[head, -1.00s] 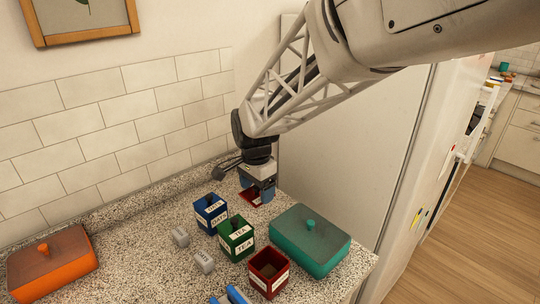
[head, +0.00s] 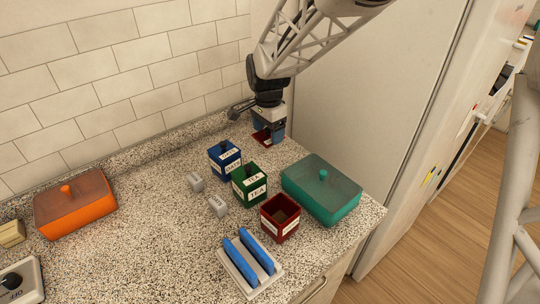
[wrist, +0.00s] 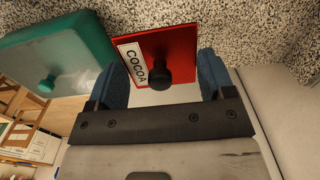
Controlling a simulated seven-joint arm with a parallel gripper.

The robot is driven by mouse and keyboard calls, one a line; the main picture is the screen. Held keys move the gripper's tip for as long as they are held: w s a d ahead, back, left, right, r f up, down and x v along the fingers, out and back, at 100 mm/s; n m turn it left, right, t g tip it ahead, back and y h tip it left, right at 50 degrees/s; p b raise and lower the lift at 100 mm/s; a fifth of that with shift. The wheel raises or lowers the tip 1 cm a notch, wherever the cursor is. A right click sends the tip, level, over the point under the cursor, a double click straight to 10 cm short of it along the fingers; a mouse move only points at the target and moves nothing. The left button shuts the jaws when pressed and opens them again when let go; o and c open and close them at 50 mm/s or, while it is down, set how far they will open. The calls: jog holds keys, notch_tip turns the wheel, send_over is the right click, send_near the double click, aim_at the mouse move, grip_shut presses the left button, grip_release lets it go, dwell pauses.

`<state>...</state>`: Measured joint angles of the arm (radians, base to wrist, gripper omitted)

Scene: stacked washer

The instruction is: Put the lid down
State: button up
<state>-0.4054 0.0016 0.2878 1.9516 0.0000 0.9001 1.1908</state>
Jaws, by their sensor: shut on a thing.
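The lid (head: 261,137) is a red square with a black knob. In the wrist view the lid (wrist: 182,50) shows a white COCOA label and sits between the blue finger pads. My gripper (head: 269,127) is shut on the lid, with a pad at either side, at the back of the counter near the wall. The gripper partly hides the lid in the head view. I cannot tell whether the lid touches the counter. An open red canister (head: 272,232) stands near the front, well apart from the gripper.
A lidded blue canister (head: 225,172), a green TEA canister (head: 252,198) and a teal box (head: 318,205) stand in front of the gripper. The fridge (head: 355,90) is right.

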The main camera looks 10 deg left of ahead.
send_over(268, 164)
jog(key=shift+f, duration=3)
jog(key=shift+f, duration=1.9)
jog(key=shift+f, duration=0.1)
jog(key=o, duration=0.9)
notch_tip(268, 164, up, 12)
jog(key=shift+r, duration=0.15)
